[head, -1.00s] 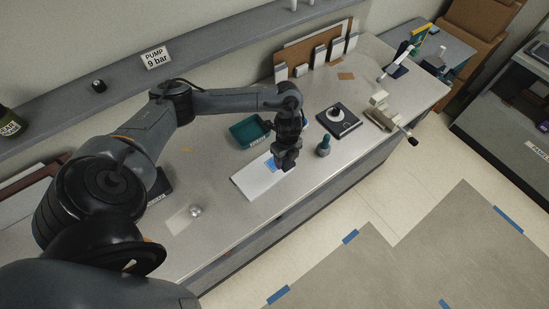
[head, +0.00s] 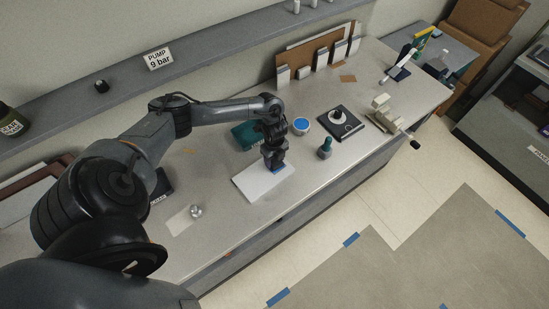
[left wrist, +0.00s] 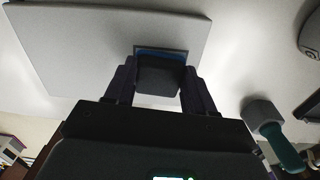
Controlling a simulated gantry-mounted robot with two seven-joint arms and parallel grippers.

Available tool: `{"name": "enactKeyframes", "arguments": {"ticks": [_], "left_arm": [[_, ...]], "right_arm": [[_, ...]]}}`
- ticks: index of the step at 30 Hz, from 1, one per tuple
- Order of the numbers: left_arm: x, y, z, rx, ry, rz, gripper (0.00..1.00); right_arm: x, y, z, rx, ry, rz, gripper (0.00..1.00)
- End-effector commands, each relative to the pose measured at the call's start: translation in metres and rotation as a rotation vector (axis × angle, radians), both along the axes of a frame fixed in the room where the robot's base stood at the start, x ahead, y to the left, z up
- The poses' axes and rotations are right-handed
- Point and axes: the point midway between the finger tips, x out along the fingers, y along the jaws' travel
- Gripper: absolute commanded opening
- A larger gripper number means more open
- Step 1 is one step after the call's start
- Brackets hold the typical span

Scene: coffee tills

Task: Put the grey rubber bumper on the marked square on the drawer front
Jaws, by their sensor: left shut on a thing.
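The drawer front is a pale flat panel (head: 258,187) lying on the bench; it also shows in the left wrist view (left wrist: 95,55). Its marked square is blue (left wrist: 150,50), mostly hidden behind the bumper and my gripper. The grey rubber bumper (left wrist: 160,76) is a dark block between the fingers of my left gripper (left wrist: 160,88). In the head view this gripper (head: 274,163) points down at the square, shut on the bumper. I cannot tell whether the bumper touches the panel. My right gripper is not in view.
A green tray (head: 246,136) sits behind the gripper. A teal-handled tool (head: 325,149) stands to the right, near a blue-topped round tin (head: 301,126) and a black-and-white device (head: 341,122). A silver knob (head: 196,211) lies to the left. Bare bench surrounds the panel.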

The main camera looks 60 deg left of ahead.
Motion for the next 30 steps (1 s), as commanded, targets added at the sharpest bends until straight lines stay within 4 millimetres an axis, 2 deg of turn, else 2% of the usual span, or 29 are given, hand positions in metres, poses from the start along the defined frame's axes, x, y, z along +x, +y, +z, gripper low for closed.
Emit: {"name": "enactKeyframes", "arguments": {"ticks": [11, 12, 17, 25, 30], "left_arm": [[0.000, 0.000, -0.004, 0.000, 0.000, 0.000, 0.20], [0.000, 0.000, -0.004, 0.000, 0.000, 0.000, 0.57], [0.000, 0.000, -0.003, 0.000, 0.000, 0.000, 0.80], [0.000, 0.000, -0.003, 0.000, 0.000, 0.000, 0.80], [0.001, 0.000, 0.006, 0.000, -0.001, -0.001, 0.80]], "right_arm": [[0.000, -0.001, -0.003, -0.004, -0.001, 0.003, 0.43], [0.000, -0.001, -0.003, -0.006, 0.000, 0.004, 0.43], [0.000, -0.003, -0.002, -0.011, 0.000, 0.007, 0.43], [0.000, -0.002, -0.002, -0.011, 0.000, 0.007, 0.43], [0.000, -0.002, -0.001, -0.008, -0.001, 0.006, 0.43]]}}
